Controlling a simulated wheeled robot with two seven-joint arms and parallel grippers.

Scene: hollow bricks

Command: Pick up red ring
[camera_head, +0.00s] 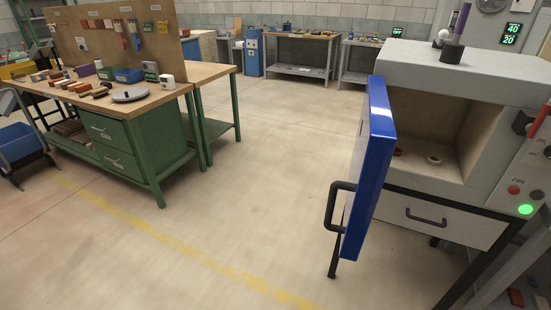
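The kiln (440,66) stands at the right, and its blue door (370,165) is swung open toward me. Inside, on the chamber floor, a small reddish-brown round piece (398,152) lies near the door edge, partly hidden by the door. It may be the red ring, but it is too small to be sure. A paler ring-like piece (433,160) lies to its right. Neither of my grippers is in view.
A green workbench (150,150) with bricks and tools stands at the left, a blue bin (18,142) beside it. The kiln door with its black handle (334,207) juts into the floor space. The floor (240,180) between bench and kiln is clear.

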